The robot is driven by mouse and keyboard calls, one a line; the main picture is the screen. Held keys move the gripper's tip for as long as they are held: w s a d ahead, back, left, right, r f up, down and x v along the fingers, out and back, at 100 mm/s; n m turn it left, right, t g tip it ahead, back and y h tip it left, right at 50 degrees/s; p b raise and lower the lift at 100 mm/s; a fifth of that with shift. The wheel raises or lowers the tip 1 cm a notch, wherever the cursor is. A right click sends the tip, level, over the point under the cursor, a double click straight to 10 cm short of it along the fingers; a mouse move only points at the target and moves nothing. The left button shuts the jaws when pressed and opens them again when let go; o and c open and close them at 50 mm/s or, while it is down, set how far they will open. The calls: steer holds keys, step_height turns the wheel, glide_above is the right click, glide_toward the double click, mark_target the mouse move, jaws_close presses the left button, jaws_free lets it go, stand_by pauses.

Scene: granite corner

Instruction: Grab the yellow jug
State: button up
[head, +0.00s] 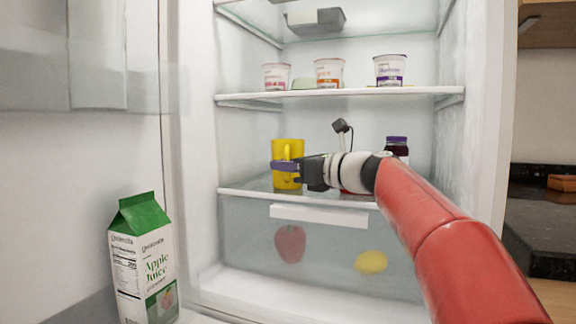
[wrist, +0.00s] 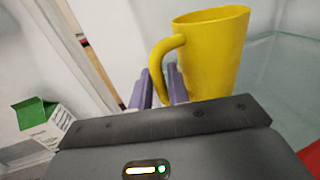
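The yellow jug (head: 288,150) is upright at the left of the fridge's lower glass shelf, above the drawer. In the wrist view the jug (wrist: 215,55) stands just beyond my fingers, with its handle at the left. My gripper (head: 284,166) is in front of the jug at handle height. In the wrist view my gripper's purple fingers (wrist: 158,90) are close together, one on each side of the lower handle, and look shut on it. My gripper's body hides the jug's base there. I cannot tell whether the jug is clear of the shelf.
Several yogurt cups (head: 329,72) stand on the shelf above. A juice carton (head: 143,260) stands at the lower left by the fridge door. The drawer holds fruit (head: 290,244).

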jaws_close()
steer(key=shift+r, duration=0.25)
steer(key=shift+r+p, duration=0.9)
steer(key=shift+r, duration=0.6)
steer(key=shift+s+r, duration=0.1)
steer(key=shift+s, duration=0.1)
steer(key=s+b, duration=0.2)
steer(key=s, duration=1.5)
steer(key=shift+s+d, duration=0.3)
steer(key=shift+d, duration=0.15)
